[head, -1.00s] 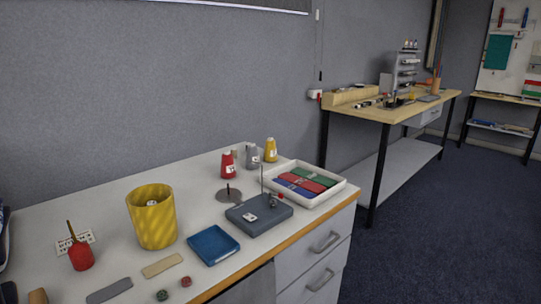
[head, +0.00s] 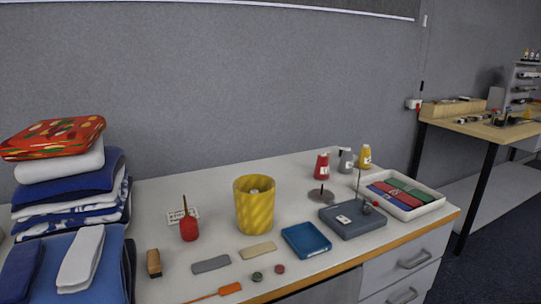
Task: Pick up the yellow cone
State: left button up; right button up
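The yellow cone (head: 365,157) stands upright at the back right of the long table, with a pale label on its front. A grey cone (head: 346,160) stands just left of it, and a red cone (head: 322,166) stands further left. Neither of my grippers shows in the head view.
A white tray (head: 437,206) of folded cloths and a grey device (head: 343,225) with a thin upright rod lie in front of the cones. A yellow bin (head: 254,207), blue tray (head: 306,240) and red oil can (head: 189,228) stand further left. Folded cloths (head: 112,170) are stacked at the left.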

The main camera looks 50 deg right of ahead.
aim_at(363, 161)
jog(key=u, duration=1.7)
jog(key=k, duration=2.4)
jog(key=z, duration=1)
